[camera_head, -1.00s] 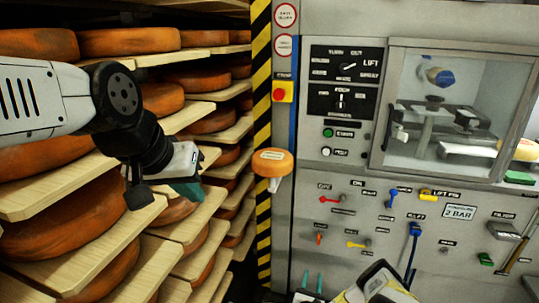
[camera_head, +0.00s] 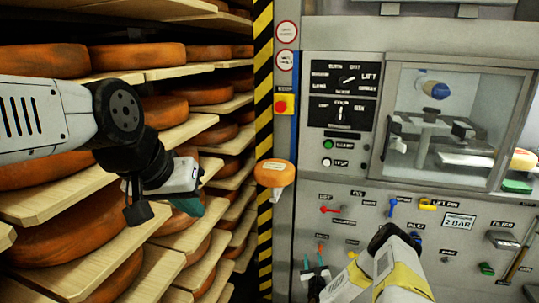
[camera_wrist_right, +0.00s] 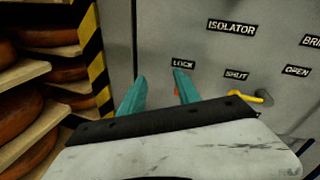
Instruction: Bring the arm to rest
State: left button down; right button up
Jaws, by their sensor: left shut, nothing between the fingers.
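My left arm comes in from the left in the head view, in front of the cheese shelves. My left gripper (camera_head: 188,206) has teal fingertips, is shut and empty, and points down to the right. My right arm (camera_head: 396,262) rises from the bottom, before the lower part of the machine panel. My right gripper (camera_head: 318,264) is near the panel's lower left. In the right wrist view its two teal fingers (camera_wrist_right: 160,88) stand apart, with the grey panel between them and a small orange-red lever (camera_wrist_right: 177,91) close to the right finger.
Shelves with orange cheese wheels (camera_head: 138,56) fill the left. A yellow-black striped post (camera_head: 263,110) separates them from the grey machine panel (camera_head: 440,190) with knobs and levers. A glazed chamber (camera_head: 455,110) is at upper right.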

jog(key=w+r+n+g+y, duration=0.25)
jog(key=w+r+n, duration=0.45)
jog(key=r, duration=0.4)
jog(key=s+a+r+n+g, duration=0.15)
jog(key=r+n, duration=0.45)
jog(key=r, duration=0.7)
jog(key=s+r+n+g, duration=0.25)
jog(key=r+n, duration=0.45)
jog(key=r, duration=0.6)
jog(key=s+r+n+g, duration=0.2)
jog(key=s+r+n, duration=0.5)
jog(key=s+r, duration=0.8)
jog(key=s+a+r+n+g, duration=0.1)
jog(key=s+n, duration=0.5)
jog(key=s, duration=2)
jog(key=shift+s+a+n+g, duration=0.2)
jog(key=shift+a+n+g, duration=0.1)
jog(key=shift+a+g, duration=0.35)
jog(key=shift+r+y, duration=0.1)
jog(key=shift+y, duration=0.15)
